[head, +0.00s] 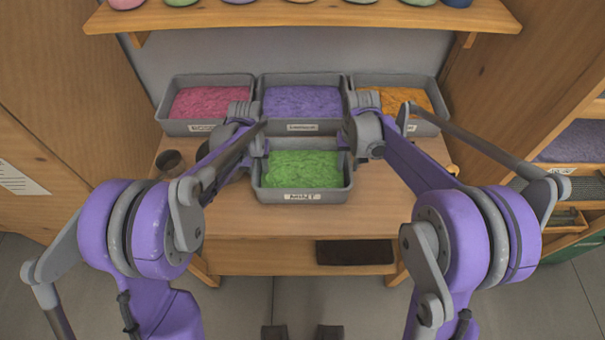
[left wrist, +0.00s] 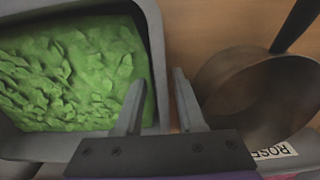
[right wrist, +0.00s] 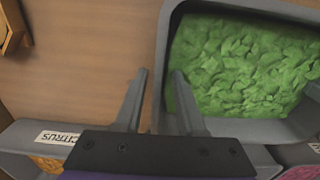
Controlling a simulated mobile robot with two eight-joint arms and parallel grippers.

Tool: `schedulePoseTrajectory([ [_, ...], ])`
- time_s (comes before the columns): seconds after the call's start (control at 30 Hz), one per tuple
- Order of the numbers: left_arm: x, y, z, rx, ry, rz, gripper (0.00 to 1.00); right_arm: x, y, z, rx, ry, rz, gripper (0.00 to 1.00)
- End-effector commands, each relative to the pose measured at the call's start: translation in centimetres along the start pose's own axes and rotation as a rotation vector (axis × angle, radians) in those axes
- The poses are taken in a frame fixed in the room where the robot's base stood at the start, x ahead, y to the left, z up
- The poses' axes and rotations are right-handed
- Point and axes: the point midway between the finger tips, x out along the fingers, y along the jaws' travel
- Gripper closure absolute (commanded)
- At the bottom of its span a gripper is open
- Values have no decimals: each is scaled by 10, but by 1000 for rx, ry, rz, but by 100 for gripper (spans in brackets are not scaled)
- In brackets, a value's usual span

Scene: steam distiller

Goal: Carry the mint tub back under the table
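The mint tub (head: 302,196) is a grey open tub of green leaves with a MINT label on its front, sitting on the wooden table (head: 240,222) in front of the other tubs. My left gripper (head: 264,148) is at its left wall. In the left wrist view the fingers (left wrist: 158,80) stand apart, one inside the tub and one outside, with the wall (left wrist: 158,60) between them. My right gripper (head: 345,146) is at the right wall. In the right wrist view its fingers (right wrist: 160,75) also stand apart on either side of the wall (right wrist: 164,50).
Behind stand tubs of pink (head: 206,102), purple (head: 302,102) and orange (head: 398,100) material. A pan (left wrist: 255,95) is close beside my left gripper. A dark flat patch (head: 355,252) shows below the table's front edge.

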Motion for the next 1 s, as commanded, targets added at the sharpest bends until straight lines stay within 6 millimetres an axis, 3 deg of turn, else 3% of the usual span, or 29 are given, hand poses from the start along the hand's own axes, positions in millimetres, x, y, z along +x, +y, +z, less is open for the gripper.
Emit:
schedulePoseTrajectory([
  [0.2,14,0,0,0,0,0,61,14,0,0,0,0,0,61],
  [0.47,15,0,0,0,0,0,61,15,0,0,0,0,0,61],
  [0.57,15,0,0,0,0,0,74,15,0,0,0,0,0,74],
  [0.7,15,0,0,0,0,0,99,15,0,0,0,0,0,99],
  [1.0,15,0,0,0,0,0,100,15,0,0,0,0,0,100],
])
